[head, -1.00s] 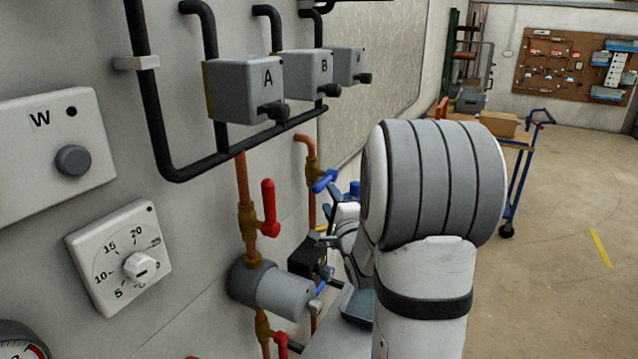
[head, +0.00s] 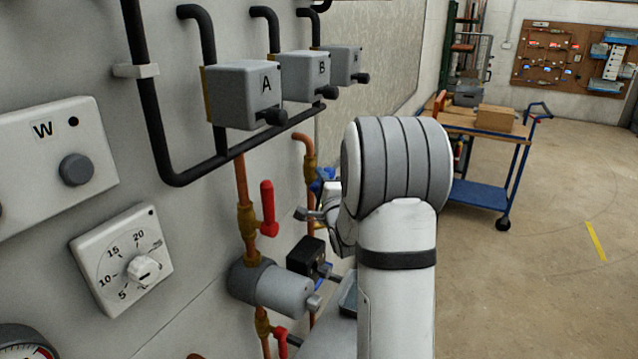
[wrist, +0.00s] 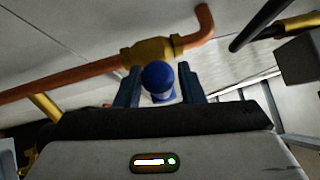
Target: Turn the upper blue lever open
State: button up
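The upper blue lever (wrist: 158,78) shows end-on in the wrist view, on a brass valve (wrist: 147,52) in a copper pipe. My gripper (wrist: 160,72) is open, with one dark blue finger on each side of the lever. A narrow gap shows beside the lever, so it does not look clamped. In the head view the blue lever (head: 322,179) is small and partly hidden by my gripper and arm, and I cannot separate it clearly from my fingers there.
A red lever (head: 268,208) sits on the nearer copper pipe, left of my gripper. Below it are a grey cylinder (head: 280,290) and a black box (head: 307,256). Grey box A (head: 243,95) hangs above. A blue trolley (head: 480,194) stands on open floor at right.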

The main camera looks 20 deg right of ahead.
grip_shut()
dwell(0.3)
jog(key=f+b, duration=0.1)
jog(key=b, duration=0.4)
jog(key=shift+f+n+t, duration=0.15)
jog(key=shift+n+t, duration=0.25)
jog(key=n+t+b, duration=0.1)
jog(key=b, duration=0.4)
jog(key=f+n+t+y+b, duration=0.1)
jog(key=n+b, duration=0.1)
jog(key=b, duration=0.3)
jog(key=shift+w+d+f, duration=0.1)
jog(key=shift+d, duration=0.1)
jog(key=shift+t+b, duration=0.3)
jog(key=shift+r+n, duration=0.2)
jog(key=shift+n, duration=0.1)
